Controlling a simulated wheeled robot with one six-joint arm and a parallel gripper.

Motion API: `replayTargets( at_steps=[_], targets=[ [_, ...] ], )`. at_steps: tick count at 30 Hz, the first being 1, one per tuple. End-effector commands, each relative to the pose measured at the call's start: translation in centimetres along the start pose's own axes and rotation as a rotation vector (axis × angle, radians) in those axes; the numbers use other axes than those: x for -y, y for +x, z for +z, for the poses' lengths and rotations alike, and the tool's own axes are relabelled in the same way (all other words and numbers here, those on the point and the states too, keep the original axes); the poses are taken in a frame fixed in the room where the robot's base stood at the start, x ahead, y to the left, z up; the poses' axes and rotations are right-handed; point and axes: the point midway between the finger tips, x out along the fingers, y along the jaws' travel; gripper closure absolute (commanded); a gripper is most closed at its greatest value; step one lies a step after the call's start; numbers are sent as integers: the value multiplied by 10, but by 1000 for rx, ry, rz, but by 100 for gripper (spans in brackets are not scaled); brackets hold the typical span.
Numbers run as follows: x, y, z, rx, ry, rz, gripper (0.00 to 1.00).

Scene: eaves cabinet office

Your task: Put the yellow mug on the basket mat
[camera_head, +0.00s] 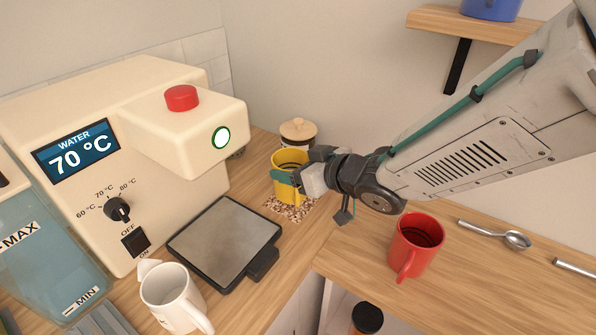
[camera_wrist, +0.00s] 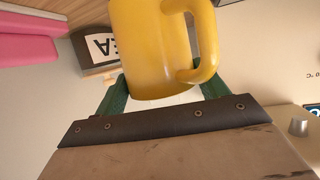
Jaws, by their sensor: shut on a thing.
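The yellow mug (camera_head: 291,160) is upright at the back of the counter, in the corner beside the machine. My gripper (camera_head: 287,177) is shut on the mug, its green fingers on either side of the body. In the wrist view, the mug (camera_wrist: 150,50) sits between the fingers (camera_wrist: 165,88), with its handle to the right. A brown speckled mat (camera_head: 291,209), which seems to be the basket mat, lies directly below the mug. The mug hides part of it. I cannot tell whether the mug's base touches it.
A lidded jar (camera_head: 298,132) stands just behind the mug; its label shows in the wrist view (camera_wrist: 101,44). The water machine (camera_head: 150,150) is to the left, with a dark tray (camera_head: 228,240) and white mug (camera_head: 172,298) before it. A red mug (camera_head: 416,245) and spoon (camera_head: 495,234) are right.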

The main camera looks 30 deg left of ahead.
Motion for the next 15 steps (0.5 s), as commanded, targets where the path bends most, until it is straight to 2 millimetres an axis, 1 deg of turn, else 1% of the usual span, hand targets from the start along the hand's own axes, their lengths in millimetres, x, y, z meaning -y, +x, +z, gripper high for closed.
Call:
replayTargets(
  at_steps=[1,4,15],
  targets=[
    [0,4,10,3,3,0,63],
    [0,8,20,0,1,0,63],
    [0,9,24,-1,1,0,63]
  ],
)
